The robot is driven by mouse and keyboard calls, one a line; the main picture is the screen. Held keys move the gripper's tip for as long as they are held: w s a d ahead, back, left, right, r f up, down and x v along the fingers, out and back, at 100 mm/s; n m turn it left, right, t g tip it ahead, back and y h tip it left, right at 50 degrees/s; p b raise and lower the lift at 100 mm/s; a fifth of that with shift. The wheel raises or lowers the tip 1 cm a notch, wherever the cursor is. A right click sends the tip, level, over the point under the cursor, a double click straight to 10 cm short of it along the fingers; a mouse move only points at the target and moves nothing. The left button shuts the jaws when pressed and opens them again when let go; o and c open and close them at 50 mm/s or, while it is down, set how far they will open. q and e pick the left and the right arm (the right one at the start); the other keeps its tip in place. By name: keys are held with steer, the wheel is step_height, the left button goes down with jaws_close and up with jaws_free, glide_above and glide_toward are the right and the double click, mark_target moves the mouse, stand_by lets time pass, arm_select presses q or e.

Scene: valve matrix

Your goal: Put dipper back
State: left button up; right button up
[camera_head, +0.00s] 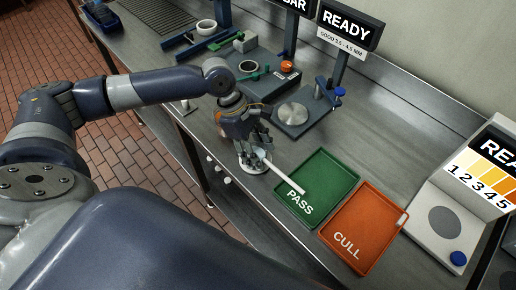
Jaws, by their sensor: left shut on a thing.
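My left gripper (262,151) is shut on the white dipper (284,176), near the dipper's left end. The dipper's handle slants down and right, and its tip reaches over the left edge of the green PASS tray. Below the gripper a round white dish or holder (249,166) sits on the steel counter (195,122) near its front edge. The fingers partly hide the dipper's held end, so I cannot tell whether it touches the dish. My right gripper is not in view.
The green PASS tray (341,164) and orange CULL tray (386,215) lie to the right, with a small white piece (402,220) on the CULL rim. A gauge with a round plate (292,114) stands behind. A colour-chart station (444,221) stands far right.

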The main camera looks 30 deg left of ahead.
arm_select(q)
steer(key=shift+f, duration=0.1)
steer(key=o, duration=0.9)
steer(key=shift+f, duration=0.1)
steer(key=shift+o, duration=1.1)
